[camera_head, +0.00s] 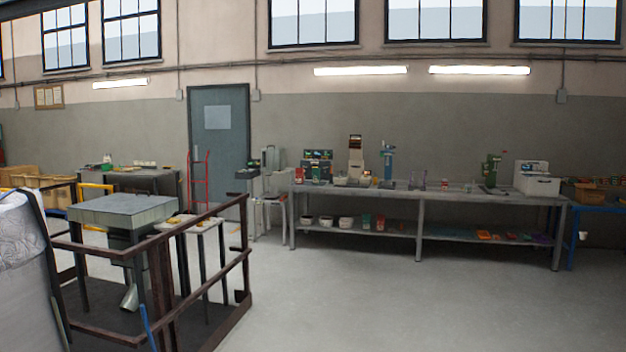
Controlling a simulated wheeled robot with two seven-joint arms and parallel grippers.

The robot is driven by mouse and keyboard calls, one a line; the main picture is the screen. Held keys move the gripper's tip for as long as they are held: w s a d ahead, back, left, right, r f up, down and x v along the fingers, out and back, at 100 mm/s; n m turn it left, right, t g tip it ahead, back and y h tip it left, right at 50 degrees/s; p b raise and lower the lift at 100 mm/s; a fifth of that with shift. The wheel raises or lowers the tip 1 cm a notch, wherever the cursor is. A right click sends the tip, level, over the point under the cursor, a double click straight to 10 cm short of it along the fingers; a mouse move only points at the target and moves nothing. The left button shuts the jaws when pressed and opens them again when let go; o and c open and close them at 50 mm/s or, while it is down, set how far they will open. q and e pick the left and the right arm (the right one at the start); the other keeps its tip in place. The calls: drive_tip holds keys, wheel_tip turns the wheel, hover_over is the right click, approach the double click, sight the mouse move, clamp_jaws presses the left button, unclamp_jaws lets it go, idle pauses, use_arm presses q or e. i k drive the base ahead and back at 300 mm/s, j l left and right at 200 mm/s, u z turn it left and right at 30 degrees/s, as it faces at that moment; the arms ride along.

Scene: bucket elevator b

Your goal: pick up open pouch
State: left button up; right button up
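I cannot pick out the open pouch with certainty; everything on the benches is far off and small. A long grey workbench (420,255) stands along the back wall. Small red and green packets (373,222), possibly pouches, stand on its lower shelf. More small red items (315,174) stand on its top at the left end. Flat orange and purple items (505,236) lie on the lower shelf at the right. Neither of my grippers is in view.
A brown railing (200,290) surrounds a grey hopper (122,209) at the left front. A large plastic-covered container (18,250) is at the left edge. A red hand truck (200,180) stands near the door (219,140). The floor (400,305) before the workbench is clear.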

sight(316, 172)
drive_tip(key=i, duration=8.05)
drive_tip(key=l+z, duration=0.05)
drive_tip(key=l, duration=0.3)
